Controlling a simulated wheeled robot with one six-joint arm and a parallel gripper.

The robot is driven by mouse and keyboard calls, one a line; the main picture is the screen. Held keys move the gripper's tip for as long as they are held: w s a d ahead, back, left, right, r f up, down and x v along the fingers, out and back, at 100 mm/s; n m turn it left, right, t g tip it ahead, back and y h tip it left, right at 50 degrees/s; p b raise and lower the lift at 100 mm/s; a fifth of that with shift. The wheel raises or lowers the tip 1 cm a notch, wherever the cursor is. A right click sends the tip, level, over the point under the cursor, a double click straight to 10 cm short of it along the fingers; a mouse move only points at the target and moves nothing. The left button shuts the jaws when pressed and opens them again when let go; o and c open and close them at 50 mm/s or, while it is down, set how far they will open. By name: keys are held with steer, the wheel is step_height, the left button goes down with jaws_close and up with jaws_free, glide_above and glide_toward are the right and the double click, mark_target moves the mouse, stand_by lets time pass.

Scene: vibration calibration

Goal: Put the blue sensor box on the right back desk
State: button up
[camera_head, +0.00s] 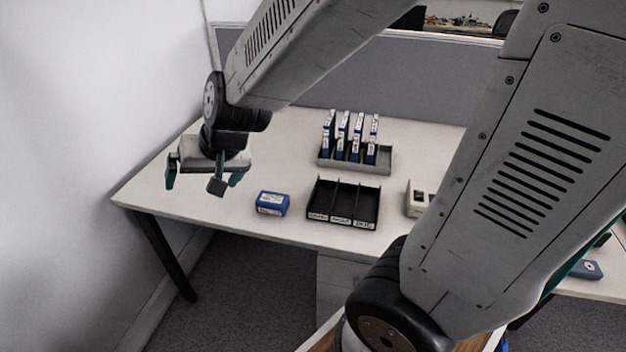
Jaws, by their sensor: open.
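A blue sensor box (271,204) with a white label lies on the light-topped desk (255,228), near its front edge and left of a black tray. My gripper (203,182) is above the left part of the desk, up and to the left of the blue box. It is open, its fingers are apart, and I see nothing between them. It does not touch the box. Another light desk surface (590,287) shows at the lower right, mostly hidden behind my arm. I cannot tell from this view whether it is the right back desk.
A black tray (319,196) with labelled compartments stands beside the box. Behind it, a grey rack (345,166) holds several blue and white units. A small light device (417,199) is partly hidden by my arm. A grey partition (400,85) closes the desk's back; a white wall is left.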

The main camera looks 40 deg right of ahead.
steer(key=s+d+r+n+g+h, duration=0.1)
steer(key=s+d+r, duration=0.3)
steer(key=s, duration=0.7)
steer(key=s+d+r+n+g+h, duration=0.1)
steer(key=s+d+r+n+g, duration=0.1)
steer(key=s, duration=0.8)
steer(key=shift+s+d+r+g+h, duration=0.35)
steer(key=shift+d+r+g, duration=0.55)
steer(key=shift+d, duration=0.2)
